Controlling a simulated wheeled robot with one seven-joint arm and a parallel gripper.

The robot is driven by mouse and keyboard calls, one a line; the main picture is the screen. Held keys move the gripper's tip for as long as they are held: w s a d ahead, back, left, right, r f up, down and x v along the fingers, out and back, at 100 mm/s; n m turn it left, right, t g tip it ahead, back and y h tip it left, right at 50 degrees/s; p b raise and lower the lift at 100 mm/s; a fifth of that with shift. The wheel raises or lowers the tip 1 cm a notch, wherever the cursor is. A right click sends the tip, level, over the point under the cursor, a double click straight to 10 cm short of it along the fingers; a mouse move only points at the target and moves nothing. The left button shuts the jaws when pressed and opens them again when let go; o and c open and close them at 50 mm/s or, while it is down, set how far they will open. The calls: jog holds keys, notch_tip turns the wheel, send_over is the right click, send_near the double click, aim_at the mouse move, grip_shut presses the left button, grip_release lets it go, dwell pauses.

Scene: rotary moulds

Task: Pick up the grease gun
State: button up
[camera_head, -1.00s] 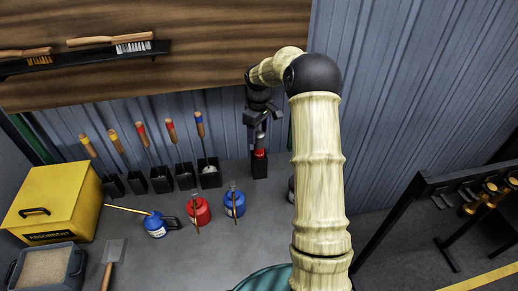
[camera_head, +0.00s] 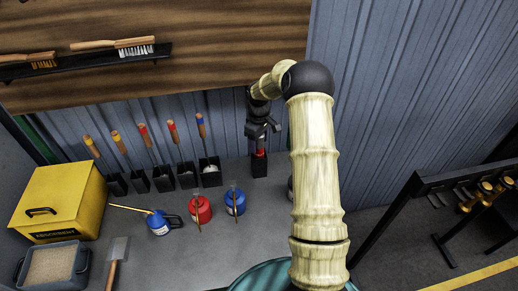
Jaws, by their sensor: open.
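A black holder (camera_head: 259,167) stands upright on the grey bench near the wall. A slim object with a red part (camera_head: 260,153) stands in it; it looks like the grease gun, but most of it is hidden by the holder and my gripper. My gripper (camera_head: 263,136) is open, pointing down just above the red part and overlapping its upper end in the picture. I cannot tell whether the fingers are around it or touch it.
Left of the holder stand several black pockets with wooden-handled tools (camera_head: 187,175). In front are a blue can (camera_head: 235,203), a red can (camera_head: 200,209) and a blue oil can with a long spout (camera_head: 159,223). A yellow bin (camera_head: 62,200) stands at left.

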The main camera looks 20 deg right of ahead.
jog(key=c, duration=1.1)
jog(key=shift+o, duration=0.2)
jog(key=shift+r, duration=0.1)
notch_tip(320, 180, up, 18)
jog(key=b, duration=0.4)
